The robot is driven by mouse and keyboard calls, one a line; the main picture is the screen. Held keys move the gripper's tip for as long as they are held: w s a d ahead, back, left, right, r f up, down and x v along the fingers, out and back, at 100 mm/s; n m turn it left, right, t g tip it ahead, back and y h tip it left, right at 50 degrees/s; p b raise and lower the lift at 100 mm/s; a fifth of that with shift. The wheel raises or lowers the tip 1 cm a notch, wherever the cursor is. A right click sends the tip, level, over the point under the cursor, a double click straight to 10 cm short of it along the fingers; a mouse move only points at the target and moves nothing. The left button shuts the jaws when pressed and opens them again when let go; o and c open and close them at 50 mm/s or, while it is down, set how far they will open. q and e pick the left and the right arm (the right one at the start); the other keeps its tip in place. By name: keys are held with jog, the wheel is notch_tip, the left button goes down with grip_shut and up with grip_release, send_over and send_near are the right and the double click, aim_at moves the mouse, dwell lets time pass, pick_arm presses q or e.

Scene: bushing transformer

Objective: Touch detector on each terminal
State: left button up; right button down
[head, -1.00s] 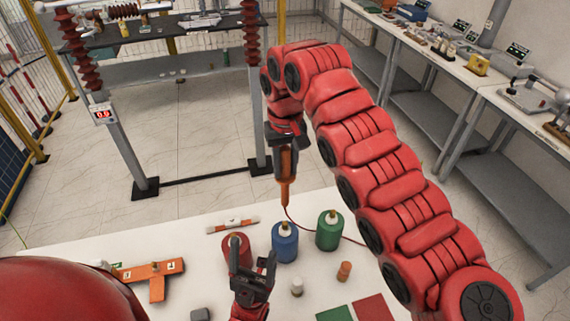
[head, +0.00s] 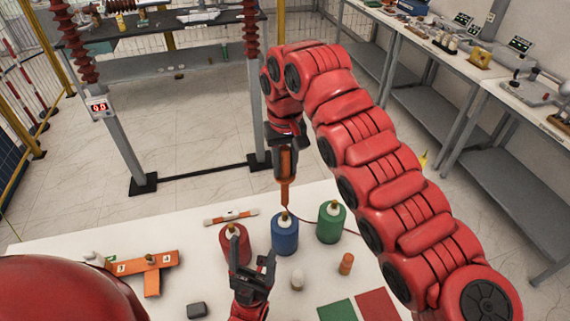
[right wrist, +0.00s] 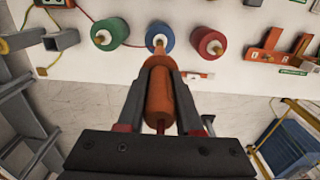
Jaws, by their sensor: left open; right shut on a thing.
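My right gripper (head: 284,148) is shut on an orange stick-like detector (head: 286,165), which points down with a thin wire near its tip. The detector's tip is at the brass terminal on top of the blue cylinder (head: 285,238); I cannot tell whether they touch. The right wrist view also shows the detector (right wrist: 159,95) with its tip at the blue cylinder (right wrist: 160,32). The green cylinder (head: 330,226) stands to the right and the red cylinder (head: 229,246) to the left, each with a top terminal. My left gripper (head: 252,256) is open and empty, just in front of the red cylinder.
The white table (head: 205,275) also holds an orange T-shaped piece (head: 150,266), an orange-and-white bar (head: 231,217), a small orange cylinder (head: 346,264), a white one (head: 297,279), and green and red mats (head: 375,304). A metal frame with a red display (head: 98,107) stands behind.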

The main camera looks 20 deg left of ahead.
dwell(0.3)
jog(key=shift+r+p, duration=0.25)
jog(key=shift+p, duration=0.15)
jog(key=shift+f+p, duration=0.1)
jog(key=shift+p, duration=0.35)
jog(key=shift+f, duration=0.15)
jog(key=shift+b, duration=0.35)
jog(key=shift+f, duration=0.1)
jog(key=shift+f+b, duration=1.25)
jog(key=shift+b, duration=0.05)
